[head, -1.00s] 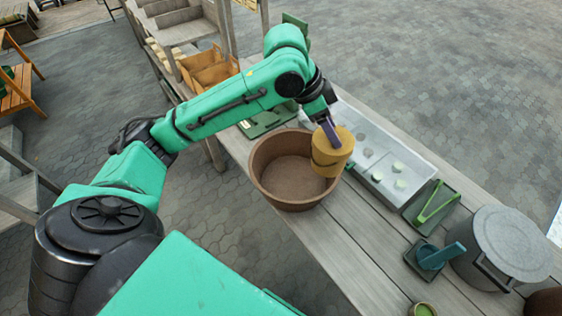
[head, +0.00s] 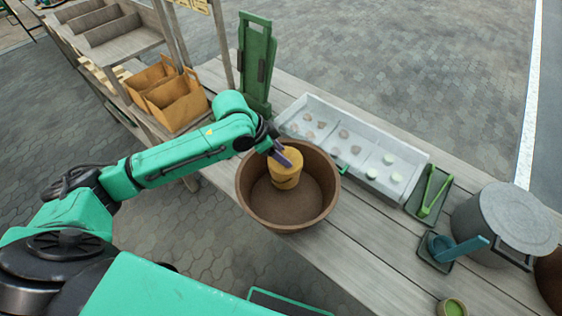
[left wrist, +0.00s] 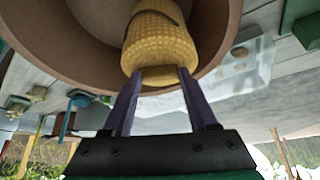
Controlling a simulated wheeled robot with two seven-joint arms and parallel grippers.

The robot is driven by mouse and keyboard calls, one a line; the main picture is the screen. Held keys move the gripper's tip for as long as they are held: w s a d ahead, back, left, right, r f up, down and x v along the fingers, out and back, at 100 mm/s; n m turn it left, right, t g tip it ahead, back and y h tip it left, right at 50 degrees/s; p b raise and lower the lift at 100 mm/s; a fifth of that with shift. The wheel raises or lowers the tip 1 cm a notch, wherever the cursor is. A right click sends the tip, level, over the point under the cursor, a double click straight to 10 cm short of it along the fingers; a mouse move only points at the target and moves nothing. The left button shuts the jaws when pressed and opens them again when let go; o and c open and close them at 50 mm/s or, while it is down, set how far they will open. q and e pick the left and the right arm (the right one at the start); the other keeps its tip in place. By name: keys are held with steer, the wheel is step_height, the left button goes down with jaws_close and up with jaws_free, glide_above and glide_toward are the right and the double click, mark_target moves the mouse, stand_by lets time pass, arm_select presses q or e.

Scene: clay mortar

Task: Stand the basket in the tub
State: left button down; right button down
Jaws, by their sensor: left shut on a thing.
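The basket (head: 286,174) is a small yellow woven one with a dark band. My left gripper (head: 281,156) reaches over the tub's rim and is shut on the basket's near edge. In the left wrist view the basket (left wrist: 160,38) sits at the tips of the two purple fingers (left wrist: 160,82), with the tub's wall (left wrist: 60,50) around it. Whether the basket's base touches the tub floor I cannot tell. My right gripper is not in view.
A pale compartmented tray (head: 405,163) stands right behind the tub on the wooden table. Green tongs (head: 432,192), a blue scoop (head: 460,250) and a grey pot (head: 505,225) are further right. An upright green object (head: 256,65) stands at the back.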

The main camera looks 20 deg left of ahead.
arm_select(q)
step_height(320, 180, down, 3)
steer(key=shift+s+d+f, duration=0.15)
steer(key=shift+f, duration=0.35)
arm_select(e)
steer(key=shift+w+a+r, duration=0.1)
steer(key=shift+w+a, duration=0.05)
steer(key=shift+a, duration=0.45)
arm_select(q)
steer(key=shift+f, duration=0.1)
steer(key=shift+c, duration=1)
jaws_free()
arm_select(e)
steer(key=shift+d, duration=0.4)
